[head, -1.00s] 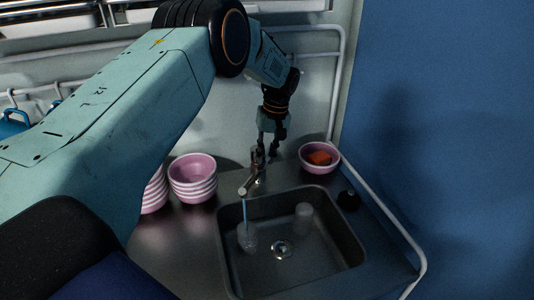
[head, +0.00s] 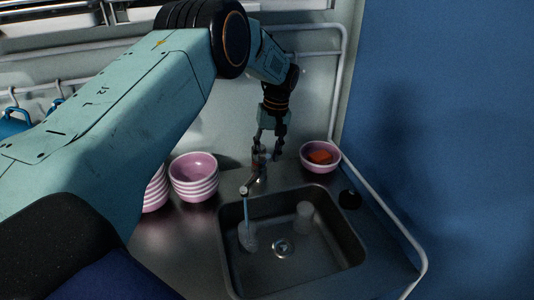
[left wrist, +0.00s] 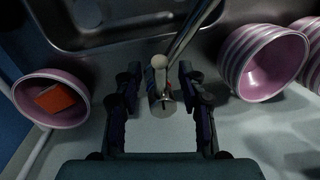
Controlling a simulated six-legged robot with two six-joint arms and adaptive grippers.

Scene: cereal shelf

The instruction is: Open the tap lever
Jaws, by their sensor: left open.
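The metal tap (head: 254,184) stands behind the sink, its spout pointing toward the basin. A thin bluish stream of water (head: 248,210) runs from the spout into the sink. In the left wrist view the tap (left wrist: 163,103) is upright between my fingers, with its round-ended lever (left wrist: 159,63) on top. My left gripper (head: 267,150) is open over the tap's top, one finger on each side; in the left wrist view the gripper (left wrist: 159,82) shows gaps on both sides of the tap. My right gripper is out of view.
The sink (head: 228,250) holds two cloudy, cup-like things (head: 304,213). A pink bowl (head: 331,168) with an orange block (head: 319,157) stands right of the tap. Stacked pink-and-white bowls (head: 194,185) stand left. A white rail (head: 400,232) edges the counter, beside a blue wall (head: 450,130).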

